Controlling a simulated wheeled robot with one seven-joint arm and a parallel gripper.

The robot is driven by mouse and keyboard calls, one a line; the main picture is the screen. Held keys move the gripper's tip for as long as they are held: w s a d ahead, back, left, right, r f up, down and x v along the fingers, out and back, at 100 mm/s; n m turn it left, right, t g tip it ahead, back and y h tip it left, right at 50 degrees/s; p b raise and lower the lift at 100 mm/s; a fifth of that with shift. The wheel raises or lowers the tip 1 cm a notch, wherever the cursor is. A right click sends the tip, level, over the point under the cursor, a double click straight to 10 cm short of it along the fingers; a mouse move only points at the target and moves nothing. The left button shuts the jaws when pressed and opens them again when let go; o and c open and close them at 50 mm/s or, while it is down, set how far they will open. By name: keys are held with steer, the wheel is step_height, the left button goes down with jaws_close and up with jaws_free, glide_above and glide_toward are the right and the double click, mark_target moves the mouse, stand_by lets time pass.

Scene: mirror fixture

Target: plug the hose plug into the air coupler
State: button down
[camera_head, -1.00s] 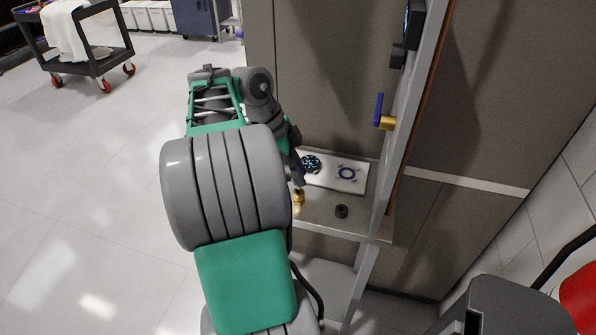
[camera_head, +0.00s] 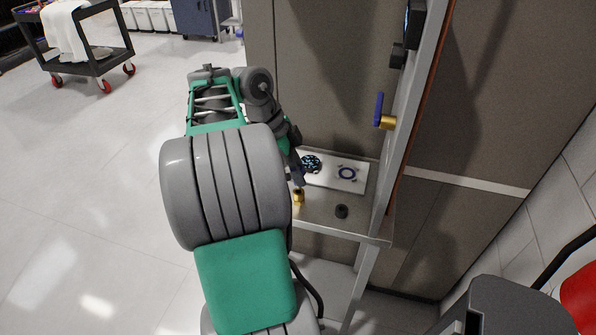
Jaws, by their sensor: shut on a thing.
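My gripper (camera_head: 298,179) is small and partly hidden behind my own arm, over the left part of the metal shelf. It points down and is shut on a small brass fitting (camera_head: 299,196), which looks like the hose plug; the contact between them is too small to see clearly. I cannot tell whether the fitting touches the shelf. I cannot pick out the air coupler with certainty. A dark round fitting (camera_head: 397,57) sticks out to the left from the upright panel, high above the shelf and apart from my gripper.
The shelf (camera_head: 325,215) carries a white plate (camera_head: 323,183) with a blue ring mark and a dark teal patterned disc (camera_head: 311,164). A brass valve with a blue lever (camera_head: 379,110) juts from the upright panel (camera_head: 399,145).

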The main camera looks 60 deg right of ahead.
steer(key=shift+f+b, duration=1.45)
steer(key=shift+f, duration=0.1)
steer(key=c, duration=1.1)
jaws_free()
steer(key=shift+c, duration=0.2)
